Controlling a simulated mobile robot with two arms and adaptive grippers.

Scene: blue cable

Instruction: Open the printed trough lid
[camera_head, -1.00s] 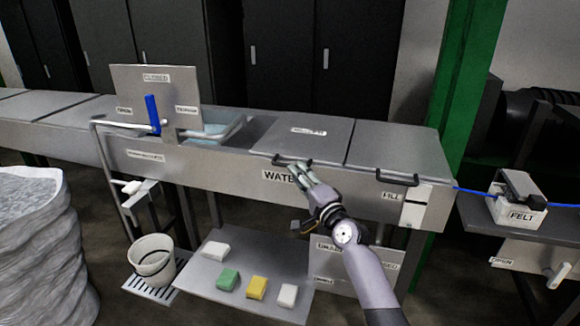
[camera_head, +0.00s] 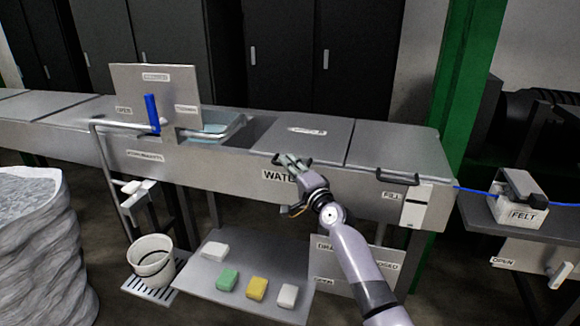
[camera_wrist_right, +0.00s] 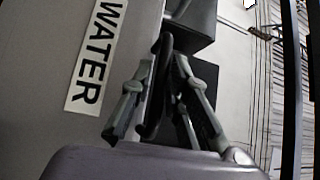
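The grey trough lid (camera_head: 306,138) with a small printed label lies flat on the trough, left of a second flat lid (camera_head: 398,150). Its black handle (camera_head: 306,161) sits at the front edge, above the WATER label (camera_head: 279,175). My right gripper (camera_head: 286,160) is at this handle. In the right wrist view my right gripper (camera_wrist_right: 168,62) has its fingertips close together, one on each side of the dark handle (camera_wrist_right: 154,100), and appears shut on it. The WATER label (camera_wrist_right: 95,55) is to the left there. My left gripper is out of view.
An open bay with water (camera_head: 215,130) lies left of the lid, behind an upright panel (camera_head: 180,82) with a blue lever (camera_head: 152,112). A low shelf (camera_head: 215,270) with several coloured blocks is below. A green post (camera_head: 450,90) stands right.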

